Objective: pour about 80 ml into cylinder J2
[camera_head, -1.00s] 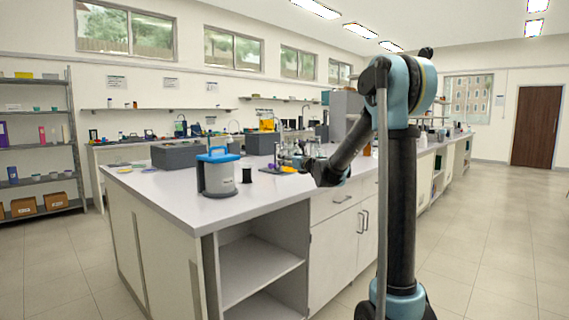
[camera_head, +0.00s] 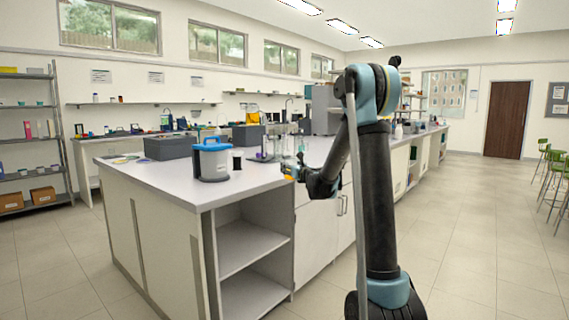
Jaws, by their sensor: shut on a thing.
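My gripper (camera_head: 291,170) is at the right edge of the bench (camera_head: 150,182), at the end of my bent arm. It is small in the picture. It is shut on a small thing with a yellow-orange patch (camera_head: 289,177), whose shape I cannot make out. Clear glassware (camera_head: 276,147) stands on the bench just behind the gripper, too small to read any label. I cannot tell which piece, if any, is cylinder J2, nor any liquid level.
A blue-lidded grey container (camera_head: 211,162) stands near the bench's front corner, with a small black spool (camera_head: 237,161) beside it. A dark grey box (camera_head: 168,148) lies behind. The floor (camera_head: 480,230) to the right is clear up to green stools (camera_head: 545,165).

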